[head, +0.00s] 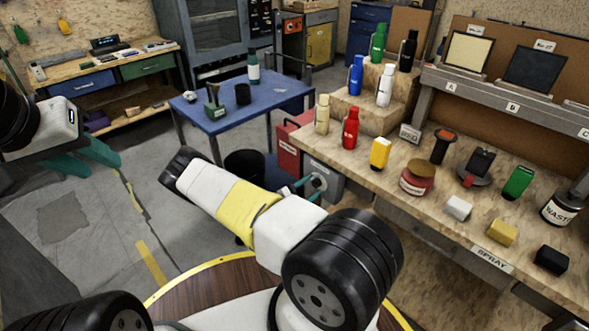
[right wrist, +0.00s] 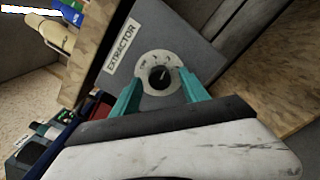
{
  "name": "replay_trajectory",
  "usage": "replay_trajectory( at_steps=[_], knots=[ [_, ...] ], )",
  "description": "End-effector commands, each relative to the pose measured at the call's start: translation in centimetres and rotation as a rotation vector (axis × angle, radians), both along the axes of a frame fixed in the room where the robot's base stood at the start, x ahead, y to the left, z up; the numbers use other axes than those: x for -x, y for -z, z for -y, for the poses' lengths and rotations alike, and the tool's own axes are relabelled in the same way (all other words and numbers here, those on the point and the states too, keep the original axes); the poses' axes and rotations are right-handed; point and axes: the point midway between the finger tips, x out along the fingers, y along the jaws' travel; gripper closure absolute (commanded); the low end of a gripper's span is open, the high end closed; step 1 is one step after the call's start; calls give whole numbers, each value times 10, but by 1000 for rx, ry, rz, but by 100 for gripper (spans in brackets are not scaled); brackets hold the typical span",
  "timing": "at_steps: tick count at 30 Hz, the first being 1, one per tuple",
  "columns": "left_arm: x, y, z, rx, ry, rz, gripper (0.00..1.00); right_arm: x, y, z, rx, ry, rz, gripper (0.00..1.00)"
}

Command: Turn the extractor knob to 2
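The extractor box is a grey panel (right wrist: 178,40) labelled EXTRACTOR, under the workbench edge. Its black knob (right wrist: 160,78) sits on a round pale dial (right wrist: 146,66). The dial's marks are too small to read surely. In the head view the box (head: 333,186) is partly hidden by my right arm. My right gripper (right wrist: 160,92) is open in front of the dial, its teal fingers on either side of it, with gaps to the knob. It also shows in the head view (head: 304,184). My left gripper (head: 88,160) is open and empty at the far left, over the floor.
The wooden workbench (head: 350,170) above the box holds bottles, blocks and jars. A red box (head: 288,150) stands beside the extractor box. A blue table (head: 195,117) and a black bin (head: 244,166) stand further left. Grey floor at left is clear.

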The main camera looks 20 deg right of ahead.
Motion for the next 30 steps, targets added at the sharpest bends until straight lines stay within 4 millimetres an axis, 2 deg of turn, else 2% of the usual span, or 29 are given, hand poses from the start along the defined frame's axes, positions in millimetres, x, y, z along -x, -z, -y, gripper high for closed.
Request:
replay_trajectory(
  at_steps=[8,11,21,24,30],
  knots=[
    [0,0,0,0,0,0,64,1,-1,-1,2,1,1,48],
    [0,0,0,0,0,0,64,3,-1,-10,2,-1,1,48],
    [0,0,0,0,0,0,64,24,0,-61,0,-1,1,48],
    [0,0,0,0,0,0,64,28,0,-69,0,-1,1,48],
    [0,0,0,0,0,0,64,30,0,-72,2,1,1,48]
  ],
)
